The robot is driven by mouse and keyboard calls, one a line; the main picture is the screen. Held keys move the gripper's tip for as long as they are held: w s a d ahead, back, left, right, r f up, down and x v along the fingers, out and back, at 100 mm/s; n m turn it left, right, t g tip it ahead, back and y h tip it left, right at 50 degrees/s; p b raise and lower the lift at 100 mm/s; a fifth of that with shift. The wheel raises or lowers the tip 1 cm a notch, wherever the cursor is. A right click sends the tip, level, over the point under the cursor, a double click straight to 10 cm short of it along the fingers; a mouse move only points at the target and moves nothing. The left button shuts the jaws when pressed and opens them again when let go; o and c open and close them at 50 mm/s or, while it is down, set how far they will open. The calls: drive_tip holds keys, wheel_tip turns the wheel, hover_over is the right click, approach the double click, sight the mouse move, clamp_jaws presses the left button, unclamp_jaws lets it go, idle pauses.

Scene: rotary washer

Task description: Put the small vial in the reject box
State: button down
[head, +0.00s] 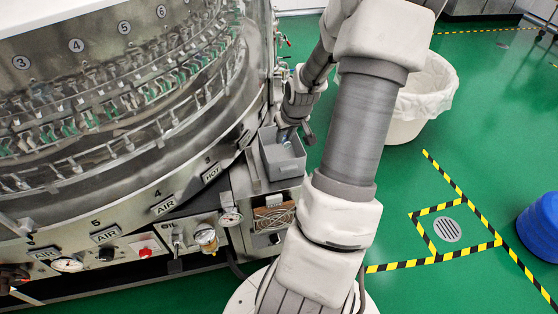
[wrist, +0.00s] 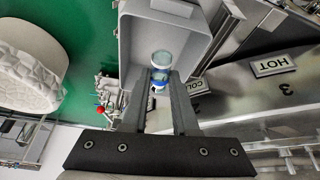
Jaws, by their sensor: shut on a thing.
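The small vial (wrist: 161,60) is clear with a blue band, and in the wrist view it sits between the fingertips of my gripper (wrist: 158,80). My gripper is shut on it. A grey open-topped box (wrist: 133,32), which looks like the reject box, lies behind the vial in the wrist view. In the head view the box (head: 285,171) is fixed beside the washer, and my gripper (head: 290,129) is over its far part. The vial looks to be over or inside the box mouth; its exact height is unclear. My fingers hide part of the vial.
The round metal washer (head: 110,110) with numbered stations fills the left. A lined white bin (head: 425,100) stands behind my arm.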

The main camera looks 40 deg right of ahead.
sight(284, 162)
wheel_tip(284, 162, down, 10)
drive_tip(key=b, duration=0.4)
drive_tip(key=shift+f+b, duration=0.5)
drive_tip(key=shift+f, duration=0.1)
drive_tip(key=c, duration=0.7)
unclamp_jaws()
drive_tip(key=shift+r, duration=0.1)
drive_tip(key=shift+r+p, duration=6.25)
drive_tip(key=shift+r, duration=0.25)
